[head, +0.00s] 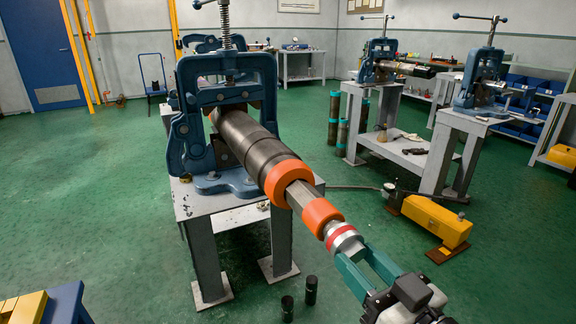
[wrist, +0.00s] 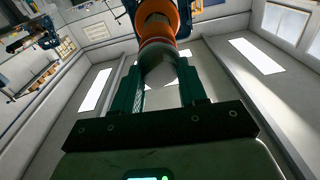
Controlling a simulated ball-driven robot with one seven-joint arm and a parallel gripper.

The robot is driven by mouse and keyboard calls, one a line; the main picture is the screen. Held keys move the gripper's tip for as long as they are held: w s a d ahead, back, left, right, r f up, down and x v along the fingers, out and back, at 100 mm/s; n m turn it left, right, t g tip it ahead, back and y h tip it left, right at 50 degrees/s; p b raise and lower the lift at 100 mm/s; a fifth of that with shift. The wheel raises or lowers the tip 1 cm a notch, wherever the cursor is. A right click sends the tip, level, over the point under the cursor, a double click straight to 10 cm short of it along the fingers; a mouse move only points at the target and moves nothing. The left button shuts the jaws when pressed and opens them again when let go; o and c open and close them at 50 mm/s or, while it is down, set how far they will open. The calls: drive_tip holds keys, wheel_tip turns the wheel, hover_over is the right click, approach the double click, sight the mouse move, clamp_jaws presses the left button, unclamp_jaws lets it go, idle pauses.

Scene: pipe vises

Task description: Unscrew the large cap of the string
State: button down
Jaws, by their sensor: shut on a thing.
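The string (head: 243,138) is a dark thick pipe clamped in the blue vise (head: 225,95) on the nearest stand, pointing toward me. A large orange collar (head: 287,180) sits at its near end. Beyond it come a bare metal section (head: 300,195), a smaller orange ring (head: 320,214) and a silver end piece with a red band (head: 343,238). My gripper (head: 358,258) is shut on the silver end piece, its green fingers on either side. In the wrist view, the rounded end (wrist: 158,68) lies between the fingers, with orange (wrist: 158,25) above. I cannot tell which part is the large cap.
Two black cylinders (head: 311,290) stand on the green floor below the string. A yellow box (head: 436,220) with a lever stands at the right. More vises on stands (head: 378,60) are farther back. The floor at the left is mostly clear.

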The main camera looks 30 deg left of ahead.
drive_tip(key=n+b, duration=0.2)
drive_tip(key=n, duration=0.1)
drive_tip(key=n+b, duration=0.3)
drive_tip(key=n+g+b, duration=0.1)
drive_tip(key=n+b, duration=0.2)
drive_tip(key=shift+s+a+f, duration=0.1)
drive_tip(key=shift+a+f, duration=0.1)
drive_tip(key=shift+a, duration=0.1)
drive_tip(key=c, duration=0.7)
unclamp_jaws()
drive_tip(key=shift+r, duration=0.1)
drive_tip(key=shift+v, duration=1.15)
drive_tip(key=shift+d, duration=0.1)
